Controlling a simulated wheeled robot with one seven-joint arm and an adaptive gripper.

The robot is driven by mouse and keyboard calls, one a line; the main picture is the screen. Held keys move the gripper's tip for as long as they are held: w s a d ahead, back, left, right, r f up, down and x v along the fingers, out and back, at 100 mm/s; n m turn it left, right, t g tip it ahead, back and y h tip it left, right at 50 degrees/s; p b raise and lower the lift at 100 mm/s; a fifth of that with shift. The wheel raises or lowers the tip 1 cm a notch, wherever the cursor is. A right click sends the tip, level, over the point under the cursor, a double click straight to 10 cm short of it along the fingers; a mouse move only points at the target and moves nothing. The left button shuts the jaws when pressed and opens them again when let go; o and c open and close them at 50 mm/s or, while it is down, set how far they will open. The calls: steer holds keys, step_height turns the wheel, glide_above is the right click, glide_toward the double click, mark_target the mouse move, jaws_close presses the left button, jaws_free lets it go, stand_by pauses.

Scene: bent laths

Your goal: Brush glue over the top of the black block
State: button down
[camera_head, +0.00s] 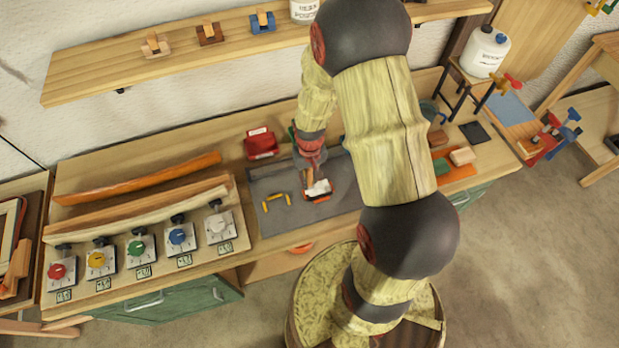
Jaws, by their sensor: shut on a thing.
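My gripper (309,166) is above the grey mat (275,215) on the workbench. It is shut on a slim brown thing, likely the brush (308,180), which points down at a small white-topped object with orange-red edges (318,196) on the mat. At this size I cannot tell whether the brush touches it, or whether the white is glue or bristles. I cannot make out the black block for certain; it may be part of this cluster or hidden by my arm. A flat black piece (475,132) lies at the bench's right end.
A yellow clamp-like piece (276,201) lies on the mat and a red bin (261,143) stands behind it. Laths, one orange (140,181), and several coloured knobs fill the left bench. A white jug (485,52) stands at back right. My arm covers the bench's middle right.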

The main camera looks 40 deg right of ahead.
steer(key=shift+f+b, duration=0.5)
steer(key=shift+f, duration=0.2)
steer(key=shift+s+d+r, duration=0.1)
steer(key=shift+s+d, duration=0.15)
steer(key=shift+d, duration=0.7)
steer(key=shift+s+d+r, duration=0.1)
steer(key=shift+s+d, duration=0.15)
steer(key=shift+d, duration=0.7)
steer(key=shift+s+d+f, duration=0.1)
steer(key=shift+s+d, duration=0.2)
steer(key=shift+d, duration=0.65)
steer(key=shift+s+d+f, duration=0.1)
steer(key=shift+s+d, duration=0.15)
steer(key=shift+d, duration=0.65)
steer(key=shift+w+a, duration=0.35)
steer(key=shift+a, duration=0.9)
steer(key=shift+w+a, duration=0.3)
steer(key=shift+a, duration=0.95)
steer(key=shift+w+a, duration=0.35)
steer(key=shift+a, duration=0.9)
steer(key=shift+s+d+b, duration=0.1)
steer(key=shift+s+d, duration=0.25)
steer(key=shift+d, duration=0.9)
steer(key=shift+s+d+b, duration=0.15)
steer(key=shift+s+d, duration=0.15)
steer(key=shift+d, duration=0.95)
steer(key=shift+s+d+b, duration=0.1)
steer(key=shift+s+d, duration=0.25)
steer(key=shift+d, duration=0.9)
